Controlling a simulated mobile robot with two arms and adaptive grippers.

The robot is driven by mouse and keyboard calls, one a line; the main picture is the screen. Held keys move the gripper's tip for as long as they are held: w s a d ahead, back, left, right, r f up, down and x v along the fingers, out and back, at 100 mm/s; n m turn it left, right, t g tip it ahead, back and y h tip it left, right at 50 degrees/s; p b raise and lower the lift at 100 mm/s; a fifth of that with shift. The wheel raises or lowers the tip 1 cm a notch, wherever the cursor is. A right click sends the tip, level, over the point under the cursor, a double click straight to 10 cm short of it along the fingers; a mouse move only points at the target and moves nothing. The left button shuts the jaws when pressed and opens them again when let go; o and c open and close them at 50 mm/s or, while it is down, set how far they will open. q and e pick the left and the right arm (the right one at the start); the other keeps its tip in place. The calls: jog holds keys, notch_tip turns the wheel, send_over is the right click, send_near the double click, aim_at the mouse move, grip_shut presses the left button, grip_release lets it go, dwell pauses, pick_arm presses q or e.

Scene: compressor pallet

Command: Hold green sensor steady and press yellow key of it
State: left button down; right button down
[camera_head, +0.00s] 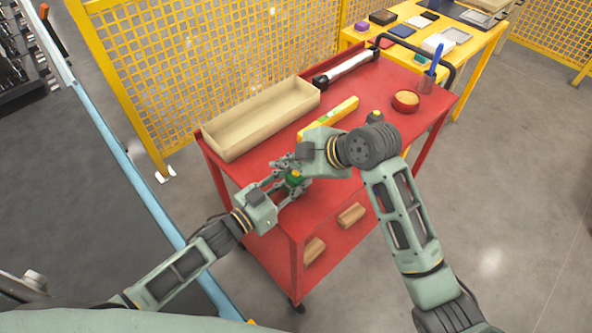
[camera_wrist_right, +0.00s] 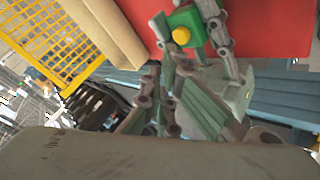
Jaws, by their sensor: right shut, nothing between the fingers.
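The green sensor (camera_head: 294,180) is at the near end of the red cart's top, between the fingers of my left gripper (camera_head: 283,183). The left fingers appear closed on its sides. The sensor also shows in the right wrist view (camera_wrist_right: 189,20), with its yellow key (camera_wrist_right: 181,36) uncovered. My right gripper (camera_head: 291,163) is shut and empty, close beside the sensor in the head view. The fingers overlap there, so I cannot tell whether they touch. The right arm's wrist hides part of the cart top.
The red cart (camera_head: 365,95) carries a long tan box (camera_head: 262,132), a yellow level (camera_head: 330,117), a red round container (camera_head: 405,101) and a blue-handled brush (camera_head: 431,70). A yellow table (camera_head: 481,50) with several items stands behind. Yellow mesh fencing (camera_head: 190,60) stands at the left.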

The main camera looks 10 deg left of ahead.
aim_at(290, 178)
jog(key=shift+f, duration=0.1)
jog(key=shift+f, duration=0.35)
jog(key=shift+f, duration=0.5)
dwell(1.2)
jog(key=shift+r, duration=0.15)
dwell(0.8)
jog(key=shift+r, duration=0.75)
jog(key=shift+r, duration=0.1)
notch_tip(290, 178, up, 5)
jog(key=shift+f, duration=0.1)
dwell(0.5)
